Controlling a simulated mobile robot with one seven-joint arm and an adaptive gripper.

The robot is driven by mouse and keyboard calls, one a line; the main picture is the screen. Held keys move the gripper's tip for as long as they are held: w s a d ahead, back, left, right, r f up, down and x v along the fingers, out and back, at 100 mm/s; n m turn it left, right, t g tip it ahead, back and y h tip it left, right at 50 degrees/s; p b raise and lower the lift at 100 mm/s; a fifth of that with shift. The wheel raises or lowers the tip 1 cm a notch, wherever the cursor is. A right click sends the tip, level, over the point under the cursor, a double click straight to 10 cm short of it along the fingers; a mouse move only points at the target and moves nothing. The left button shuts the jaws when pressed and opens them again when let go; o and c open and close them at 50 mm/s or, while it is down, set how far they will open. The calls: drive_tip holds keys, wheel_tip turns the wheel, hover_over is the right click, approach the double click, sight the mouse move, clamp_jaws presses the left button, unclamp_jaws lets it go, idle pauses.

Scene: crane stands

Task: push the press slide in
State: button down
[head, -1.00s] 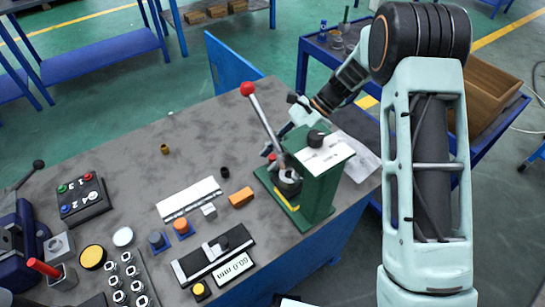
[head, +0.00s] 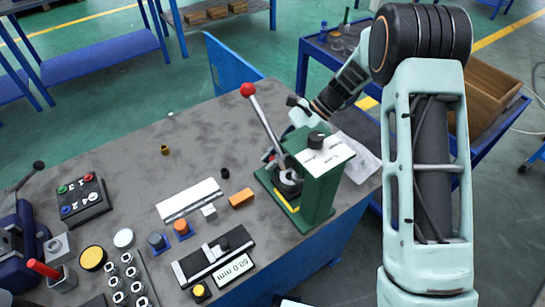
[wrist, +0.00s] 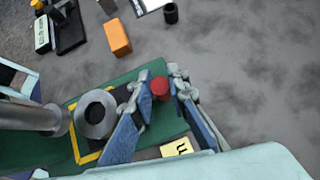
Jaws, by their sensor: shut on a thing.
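The green press (head: 322,190) stands at the table's right end, its lever raised with a red ball (head: 247,90) on top. In the wrist view the slide shows as a dark plate (wrist: 122,92) on the green base (wrist: 155,68), partly hidden by my fingers. A grey ring (wrist: 95,114) sits at the yellow outline beneath the metal ram (wrist: 30,116). My gripper (wrist: 161,84) is shut on a small red knob (wrist: 159,88) at the slide's outer side. In the head view my gripper (head: 272,156) is low behind the press, largely hidden.
An orange block (head: 241,198), a black cup (head: 225,173) and a white plate (head: 189,200) lie left of the press. The table's middle and back are mostly clear.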

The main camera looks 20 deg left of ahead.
drive_tip(key=shift+s+d+p, duration=0.35)
drive_tip(key=shift+s+d, duration=0.6)
drive_tip(key=shift+d, duration=0.25)
drive_tip(key=shift+s+d+f, duration=0.1)
drive_tip(key=c, duration=1.8)
unclamp_jaws()
drive_tip(key=shift+c, duration=0.2)
drive_tip(key=shift+w+d+r, duration=0.2)
drive_tip(key=shift+r, duration=0.2)
drive_tip(key=v, duration=1.1)
drive_tip(key=shift+d+r, duration=0.1)
